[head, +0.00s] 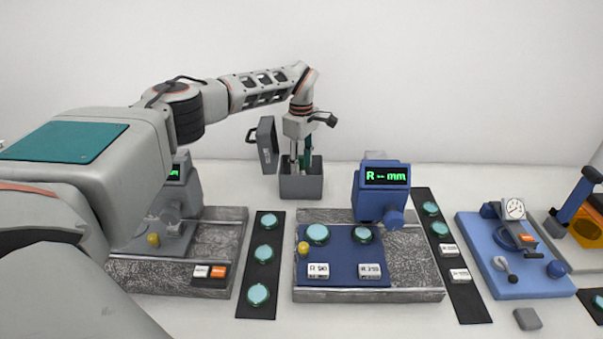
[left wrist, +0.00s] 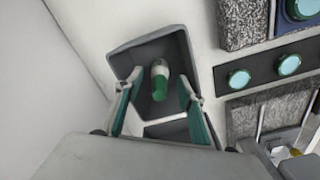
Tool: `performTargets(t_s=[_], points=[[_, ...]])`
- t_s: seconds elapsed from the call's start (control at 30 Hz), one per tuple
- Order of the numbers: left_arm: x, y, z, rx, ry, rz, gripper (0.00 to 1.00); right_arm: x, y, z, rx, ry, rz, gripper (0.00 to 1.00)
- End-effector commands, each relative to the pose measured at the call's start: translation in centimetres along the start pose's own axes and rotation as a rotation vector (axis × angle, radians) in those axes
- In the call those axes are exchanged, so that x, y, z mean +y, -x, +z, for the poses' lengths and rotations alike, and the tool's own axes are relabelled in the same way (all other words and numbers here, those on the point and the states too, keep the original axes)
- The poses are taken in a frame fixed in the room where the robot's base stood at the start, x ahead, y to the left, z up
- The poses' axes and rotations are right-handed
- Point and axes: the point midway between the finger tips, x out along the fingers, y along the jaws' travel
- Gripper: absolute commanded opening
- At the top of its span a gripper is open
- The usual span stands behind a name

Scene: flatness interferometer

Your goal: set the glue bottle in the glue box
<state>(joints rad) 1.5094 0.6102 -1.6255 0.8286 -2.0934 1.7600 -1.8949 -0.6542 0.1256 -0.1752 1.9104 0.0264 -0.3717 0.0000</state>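The glue box (head: 301,188) is a small open dark grey box at the back of the table; its lid (head: 267,146) stands raised on its left side. The glue bottle (left wrist: 160,79), white with a green end, is inside the box in the left wrist view, its green end toward the camera. My left gripper (head: 301,165) points down at the box opening. Its fingers (left wrist: 160,98) are open on either side of the bottle, with visible gaps to it. In the head view the bottle cannot be told apart from the teal finger pads. My right gripper is not in view.
A blue instrument with a green display (head: 381,188) stands right of the box. Stone plates, a blue mat (head: 340,256) and black strips with teal discs (head: 263,252) lie in front. A dial gauge on a blue base (head: 517,252) is at right. White walls stand behind.

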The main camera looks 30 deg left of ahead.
Motion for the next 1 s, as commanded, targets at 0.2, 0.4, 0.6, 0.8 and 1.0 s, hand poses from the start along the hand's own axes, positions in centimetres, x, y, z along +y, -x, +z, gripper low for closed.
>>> performTargets(t_s=[0.2,0.4,0.6,0.8,1.0], points=[[0.1,4.7,0.0,0.000,0.000,0.003,0.39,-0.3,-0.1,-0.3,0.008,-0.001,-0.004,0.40],[0.1,7.5,0.0,0.001,0.000,0.001,0.39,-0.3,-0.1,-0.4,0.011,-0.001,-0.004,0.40],[0.0,8.4,0.0,0.000,0.000,-0.001,0.39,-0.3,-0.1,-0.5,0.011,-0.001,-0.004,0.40],[0.0,8.4,0.0,0.000,0.000,-0.001,0.39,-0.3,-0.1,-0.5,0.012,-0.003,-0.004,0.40],[0.0,8.4,0.0,0.000,0.000,-0.001,0.39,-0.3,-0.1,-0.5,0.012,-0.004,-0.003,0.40]])
